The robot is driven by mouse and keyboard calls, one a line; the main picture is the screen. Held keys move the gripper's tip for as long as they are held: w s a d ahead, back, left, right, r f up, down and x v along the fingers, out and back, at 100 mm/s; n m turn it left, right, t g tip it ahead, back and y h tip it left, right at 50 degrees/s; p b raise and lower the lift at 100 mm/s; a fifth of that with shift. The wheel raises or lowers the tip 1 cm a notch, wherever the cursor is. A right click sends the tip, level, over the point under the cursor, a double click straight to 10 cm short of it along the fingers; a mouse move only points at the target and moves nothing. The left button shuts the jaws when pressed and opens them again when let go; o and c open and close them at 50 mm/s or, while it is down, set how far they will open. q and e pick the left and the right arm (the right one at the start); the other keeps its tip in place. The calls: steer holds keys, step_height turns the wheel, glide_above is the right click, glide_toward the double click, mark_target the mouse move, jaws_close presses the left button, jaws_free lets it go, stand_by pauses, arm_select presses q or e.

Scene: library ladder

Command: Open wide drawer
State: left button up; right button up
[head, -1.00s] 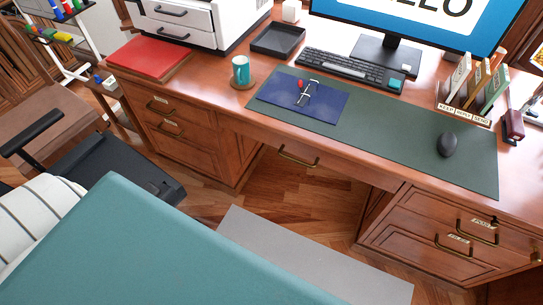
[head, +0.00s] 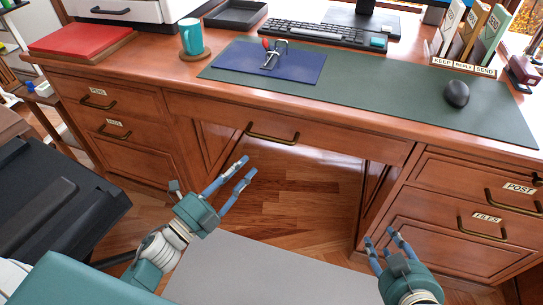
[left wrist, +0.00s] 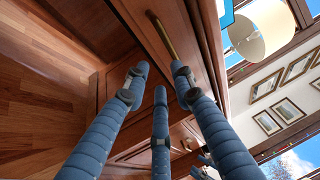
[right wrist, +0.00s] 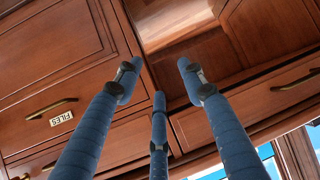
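The wide drawer (head: 345,142) is the shallow centre drawer under the desk top, and it is shut. Its brass handle (head: 272,134) shows left of the drawer's middle; the handle also shows in the left wrist view (left wrist: 161,36). My left gripper (head: 242,168) is open and empty, below and slightly left of this handle, apart from it. In the left wrist view its blue fingers are spread, with the handle beyond them. My right gripper (head: 379,240) is open and empty, low in front of the right drawers. The right wrist view shows its spread fingers (right wrist: 157,70) facing the desk.
The right pedestal has POST (head: 518,188) and FILES (head: 487,218) drawers with brass handles. Left pedestal drawers (head: 97,103) are shut. A mug (head: 192,36), blue folder (head: 268,62), keyboard (head: 325,35) and mouse (head: 456,94) are on the desk. The knee space is clear. A black chair (head: 60,215) stands left.

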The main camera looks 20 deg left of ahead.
mark_target(271, 140)
arm_select(q)
steer(key=shift+m+h, duration=0.4)
steer(key=shift+m, duration=0.1)
steer(key=x, duration=0.3)
steer(key=r+x, duration=0.1)
steer(key=x, duration=0.7)
steer(key=shift+s+d+r+b, duration=0.25)
steer(key=shift+d+r+b, duration=0.05)
arm_select(e)
steer(key=shift+t+y, duration=0.3)
steer(key=shift+t, duration=0.6)
steer(key=r, duration=0.1)
steer(key=w+r, duration=0.1)
steer(key=r, duration=0.2)
steer(key=shift+w+a+r, duration=0.2)
steer(key=shift+w+a, duration=0.15)
steer(key=shift+a, duration=0.05)
arm_select(q)
jaws_close()
